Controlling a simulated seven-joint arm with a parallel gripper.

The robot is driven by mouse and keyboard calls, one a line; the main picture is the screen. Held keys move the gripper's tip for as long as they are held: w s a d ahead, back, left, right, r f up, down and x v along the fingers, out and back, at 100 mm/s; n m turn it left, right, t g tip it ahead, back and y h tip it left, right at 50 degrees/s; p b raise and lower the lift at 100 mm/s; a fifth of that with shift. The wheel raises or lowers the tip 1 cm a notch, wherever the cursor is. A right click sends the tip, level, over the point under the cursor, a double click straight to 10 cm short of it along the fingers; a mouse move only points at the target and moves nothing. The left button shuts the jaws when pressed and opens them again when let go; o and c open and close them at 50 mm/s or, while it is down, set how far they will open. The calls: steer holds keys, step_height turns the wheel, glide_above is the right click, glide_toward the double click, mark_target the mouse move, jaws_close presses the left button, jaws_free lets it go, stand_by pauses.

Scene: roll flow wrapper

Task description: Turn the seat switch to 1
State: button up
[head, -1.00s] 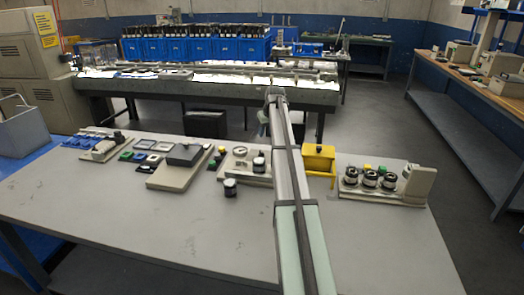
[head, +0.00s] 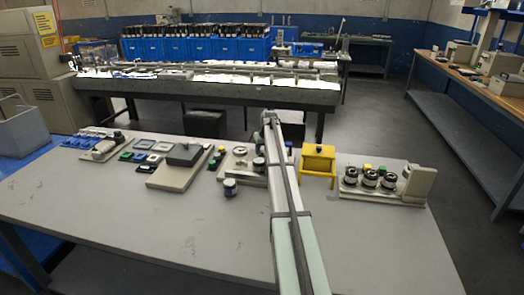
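My arm reaches from the bottom edge up over the middle of the grey table. Its far end is above the back part of the table, and my gripper is hidden behind the arm. A middle panel (head: 232,172) with small knobs stands just left of the arm and is partly covered by it. A right panel (head: 396,197) carries several round dark-and-silver knobs (head: 369,179) in a row and an upright block at its right end. No label is readable, so I cannot tell which control is the seat switch or its setting.
A dark round knob (head: 230,187) stands in front of the middle panel. A beige base (head: 165,180) with a grey box is left of it. A yellow stand (head: 318,165) is right of the arm. The table's front half (head: 170,235) is clear.

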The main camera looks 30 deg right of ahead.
steer(key=shift+w+f, duration=0.1)
steer(key=shift+f, duration=0.15)
steer(key=shift+c, duration=0.2)
jaws_close()
